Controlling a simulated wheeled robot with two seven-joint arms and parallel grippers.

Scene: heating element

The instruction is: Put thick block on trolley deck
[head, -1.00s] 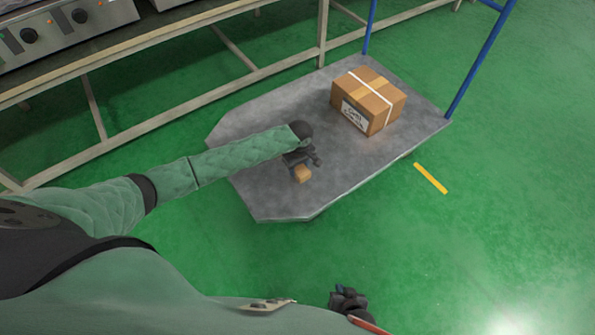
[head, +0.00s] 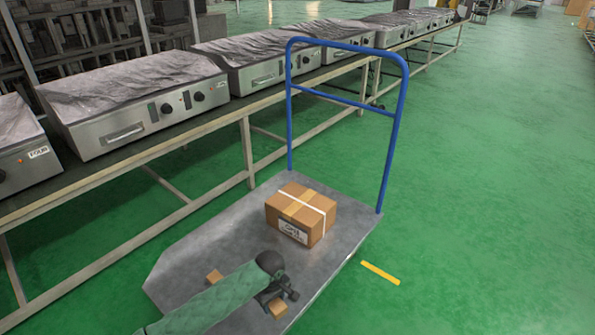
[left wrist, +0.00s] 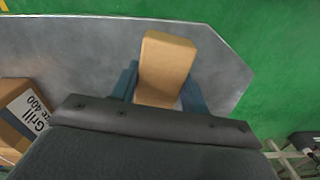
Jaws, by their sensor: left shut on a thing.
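My left gripper (head: 284,290) is shut on a tan block (head: 278,308), low over the grey trolley deck (head: 200,248). In the left wrist view the block (left wrist: 166,68) sits between the two blue fingers (left wrist: 160,88), with the deck behind it. I cannot tell whether the block touches the deck. A second small tan block (head: 215,276) shows on the deck just beyond my left forearm, which partly hides it. My right gripper is out of view.
A taped cardboard box (head: 301,214) stands on the deck near the blue trolley handle (head: 394,130). It also shows in the left wrist view (left wrist: 22,118). A bench with several grills (head: 140,95) runs behind. Green floor is free at the right.

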